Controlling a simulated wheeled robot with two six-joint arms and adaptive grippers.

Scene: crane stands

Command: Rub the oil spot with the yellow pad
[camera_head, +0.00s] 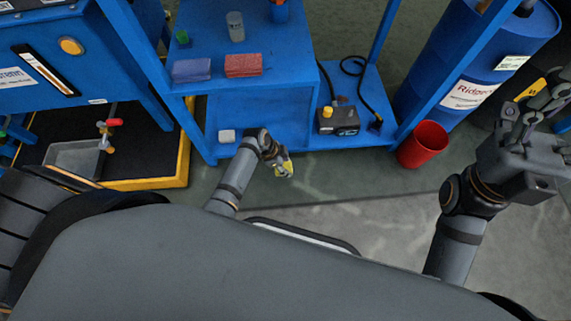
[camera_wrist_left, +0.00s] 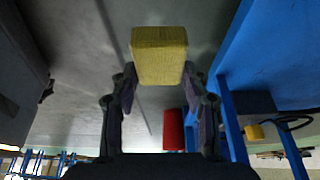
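My left gripper (camera_head: 279,161) is shut on the yellow pad (camera_head: 285,171) and holds it in front of the blue bench, above the grey floor. In the left wrist view the yellow pad (camera_wrist_left: 159,55) is a block between the two fingertips (camera_wrist_left: 159,80), with a finger on each side. I cannot make out an oil spot in either view. My right gripper (camera_head: 532,115) is at the right side of the head view, with its fingers apart and nothing seen between them.
A blue bench (camera_head: 262,113) carries a blue block (camera_head: 192,70), a red block (camera_head: 243,65) and a grey cylinder (camera_head: 235,27). A red bucket (camera_head: 423,144) stands beside blue drums (camera_head: 470,75). A yellow-edged black tray (camera_head: 140,150) is at left. A black box (camera_head: 338,118) sits low on the bench.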

